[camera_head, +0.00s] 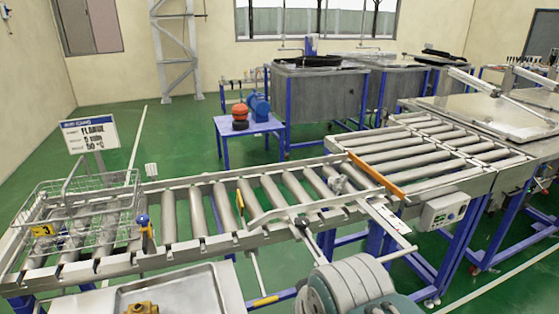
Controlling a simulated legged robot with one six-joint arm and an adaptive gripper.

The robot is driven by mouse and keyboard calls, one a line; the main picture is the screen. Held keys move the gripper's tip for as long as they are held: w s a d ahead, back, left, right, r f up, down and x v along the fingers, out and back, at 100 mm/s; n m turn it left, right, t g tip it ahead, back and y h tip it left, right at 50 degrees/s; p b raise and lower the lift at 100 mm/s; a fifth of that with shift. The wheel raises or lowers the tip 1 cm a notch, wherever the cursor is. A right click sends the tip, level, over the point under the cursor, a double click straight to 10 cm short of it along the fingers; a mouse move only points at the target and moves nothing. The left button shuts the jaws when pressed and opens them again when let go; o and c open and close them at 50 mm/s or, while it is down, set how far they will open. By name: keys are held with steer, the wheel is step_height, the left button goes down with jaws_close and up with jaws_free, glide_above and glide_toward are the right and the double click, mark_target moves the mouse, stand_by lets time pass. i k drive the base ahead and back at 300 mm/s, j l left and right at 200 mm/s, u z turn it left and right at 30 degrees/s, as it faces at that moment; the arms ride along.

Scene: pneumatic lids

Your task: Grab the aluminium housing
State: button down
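A small silvery metal part (340,184) lies on the rollers of the conveyor, right of centre, just left of the orange bar. It looks like the aluminium housing, but it is too small to be sure. Several greyish parts lie inside the wire basket (125,183) at the left end of the conveyor; the wires partly hide them, and I cannot tell what they are. My gripper is not in view.
The roller conveyor (232,240) has raised side rails. An orange bar (376,174) crosses it. A metal tray (185,290) with a brass-coloured part (141,308) is at the front left. A grey ringed body (345,287) stands at the front. A control box (443,210) hangs at the right.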

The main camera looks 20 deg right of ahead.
mark_target(337, 183)
steer(key=i+l+z, duration=0.35)
steer(key=i+l, duration=0.75)
